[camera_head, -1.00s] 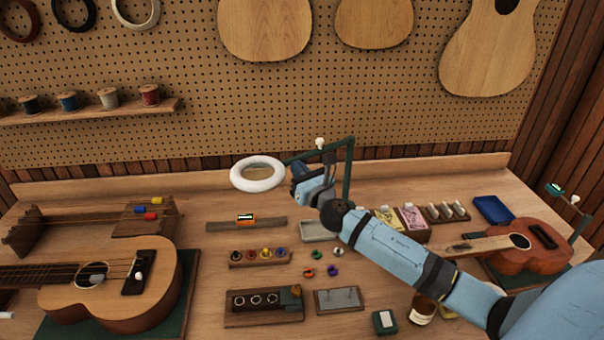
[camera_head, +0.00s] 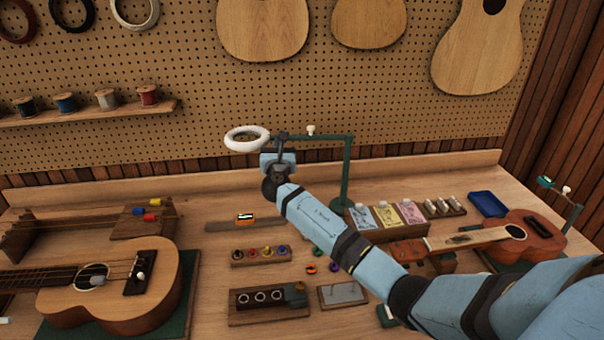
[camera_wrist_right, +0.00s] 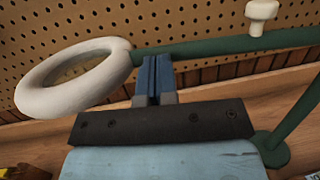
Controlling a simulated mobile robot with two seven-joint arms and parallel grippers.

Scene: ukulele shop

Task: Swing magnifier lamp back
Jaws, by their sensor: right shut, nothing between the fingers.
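The magnifier lamp has a white ring head (camera_head: 246,138) and a green jointed arm (camera_head: 325,138) on a green post (camera_head: 346,175). In the head view the arm reaches left from the post, with the ring at its left end near the pegboard. The ring (camera_wrist_right: 72,77) and the green arm (camera_wrist_right: 225,44) also show in the right wrist view. My right gripper (camera_wrist_right: 153,62) is shut and empty, its fingertips at the lamp arm just right of the ring. I cannot tell whether they touch. My left gripper is not in view.
A white knob (camera_head: 311,130) stands on the lamp arm. Below lie a ukulele (camera_head: 120,285), a peg rack (camera_head: 262,256), a box of string packs (camera_head: 385,216) and another ukulele (camera_head: 530,238). The pegboard (camera_head: 330,100) rises behind the bench.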

